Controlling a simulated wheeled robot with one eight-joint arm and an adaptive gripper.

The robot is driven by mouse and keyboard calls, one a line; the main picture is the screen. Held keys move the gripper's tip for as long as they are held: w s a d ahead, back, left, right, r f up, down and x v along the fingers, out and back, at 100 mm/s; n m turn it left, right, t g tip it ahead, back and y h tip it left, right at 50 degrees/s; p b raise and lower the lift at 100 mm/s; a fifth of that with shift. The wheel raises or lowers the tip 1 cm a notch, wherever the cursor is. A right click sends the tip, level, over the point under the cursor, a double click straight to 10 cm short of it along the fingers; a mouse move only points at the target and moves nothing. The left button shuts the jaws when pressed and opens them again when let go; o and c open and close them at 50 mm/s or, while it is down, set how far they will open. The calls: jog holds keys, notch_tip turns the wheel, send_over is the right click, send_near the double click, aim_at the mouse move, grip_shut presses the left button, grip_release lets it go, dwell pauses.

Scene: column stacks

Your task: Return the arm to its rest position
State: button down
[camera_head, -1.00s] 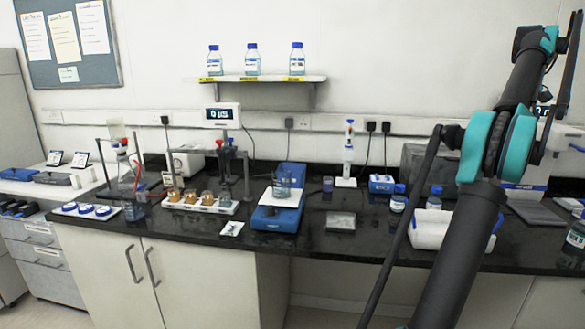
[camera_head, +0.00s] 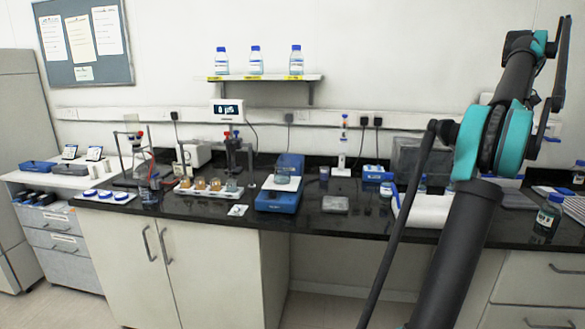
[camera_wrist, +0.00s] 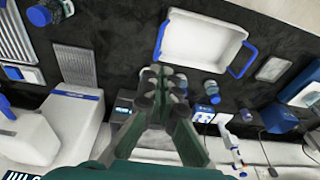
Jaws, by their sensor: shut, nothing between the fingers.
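My arm (camera_head: 478,215) stands folded upward at the right of the head view, with dark links and teal joints. The end of the arm is not clear in the head view. In the wrist view my gripper (camera_wrist: 163,86) has its dark green fingers closed together at the tips, with nothing between them. It hangs over the dark bench top, apart from the white tray (camera_wrist: 168,42) with blue handles, which lies beyond the fingertips.
The black bench (camera_head: 345,219) holds a blue balance (camera_head: 277,200) with a beaker, a pipette on a stand (camera_head: 342,143) and a rack (camera_head: 208,189) of samples. A blue-capped bottle (camera_head: 548,215) stands at the right. A wall shelf (camera_head: 265,78) bears three bottles.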

jog(key=w+a+f, duration=0.2)
jog(key=a+f, duration=0.3)
jog(key=a, duration=0.3)
jog(key=w+a+f, duration=0.3)
jog(key=a+f, duration=0.1)
jog(key=a, duration=0.4)
jog(key=s+a+f+n, duration=0.1)
jog(key=s+a+f, duration=0.3)
jog(key=a+f, duration=0.8)
jog(key=s+a+f+t, duration=0.1)
jog(key=s+a+f, duration=0.9)
jog(key=s, duration=0.2)
jog(key=s+a+f+n+t, duration=0.1)
jog(key=s+a+f, duration=1)
jog(key=s, duration=0.1)
jog(key=shift+s+f, duration=0.15)
jog(key=shift+s, duration=0.2)
